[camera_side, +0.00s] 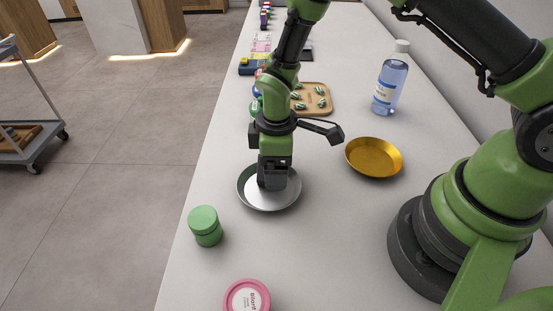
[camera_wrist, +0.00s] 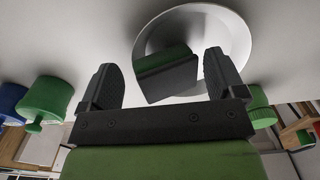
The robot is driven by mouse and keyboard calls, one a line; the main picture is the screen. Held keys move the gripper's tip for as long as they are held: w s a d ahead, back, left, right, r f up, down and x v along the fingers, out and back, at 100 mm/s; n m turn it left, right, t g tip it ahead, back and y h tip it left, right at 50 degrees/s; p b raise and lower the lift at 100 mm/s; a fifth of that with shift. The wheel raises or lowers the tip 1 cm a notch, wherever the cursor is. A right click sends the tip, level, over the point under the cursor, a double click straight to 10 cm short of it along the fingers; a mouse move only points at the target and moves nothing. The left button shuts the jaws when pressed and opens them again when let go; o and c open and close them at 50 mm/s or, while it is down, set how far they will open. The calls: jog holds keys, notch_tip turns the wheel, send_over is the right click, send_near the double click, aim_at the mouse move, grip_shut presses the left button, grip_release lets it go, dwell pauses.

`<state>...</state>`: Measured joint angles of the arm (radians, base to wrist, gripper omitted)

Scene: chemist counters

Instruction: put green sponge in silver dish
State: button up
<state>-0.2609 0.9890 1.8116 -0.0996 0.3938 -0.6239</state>
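The silver dish (camera_side: 284,201) stands on the white counter, directly below my gripper (camera_side: 272,184). In the wrist view, the silver dish (camera_wrist: 218,28) is a round, shallow bowl. A block with a green top and dark grey side, which looks like the green sponge (camera_wrist: 166,58), lies tilted in the dish. My gripper's two dark fingers are spread wide, one on each side of the block, with gaps between them and it. In the side view the gripper hides the block, and I cannot tell how the block rests on the dish floor.
A gold dish (camera_side: 373,158) stands right of the silver one. A green jar (camera_side: 205,227) and a pink-lidded jar (camera_side: 247,297) are nearer the camera. A clear bottle (camera_side: 390,80) and a wooden tray (camera_side: 318,108) with small green pieces are farther back.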

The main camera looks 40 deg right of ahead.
jog(key=shift+r, duration=0.1)
jog(key=s+d+r+m+t+y, duration=0.1)
jog(key=s+d+r+m+t, duration=0.15)
jog(key=r, duration=0.95)
jog(key=s+d+r+m+t, duration=0.1)
jog(key=s+r+m, duration=0.2)
jog(key=r, duration=0.9)
jog(key=s+d+r+m+t+y, duration=0.1)
jog(key=s+d+r+m+t, duration=0.1)
jog(key=s+m, duration=0.5)
jog(key=s+r+t, duration=0.1)
jog(key=s+r, duration=0.1)
jog(key=s, duration=0.2)
jog(key=shift+r+t, duration=0.3)
jog(key=shift+t, duration=0.05)
jog(key=shift+m, duration=0.25)
jog(key=shift+c, duration=1.1)
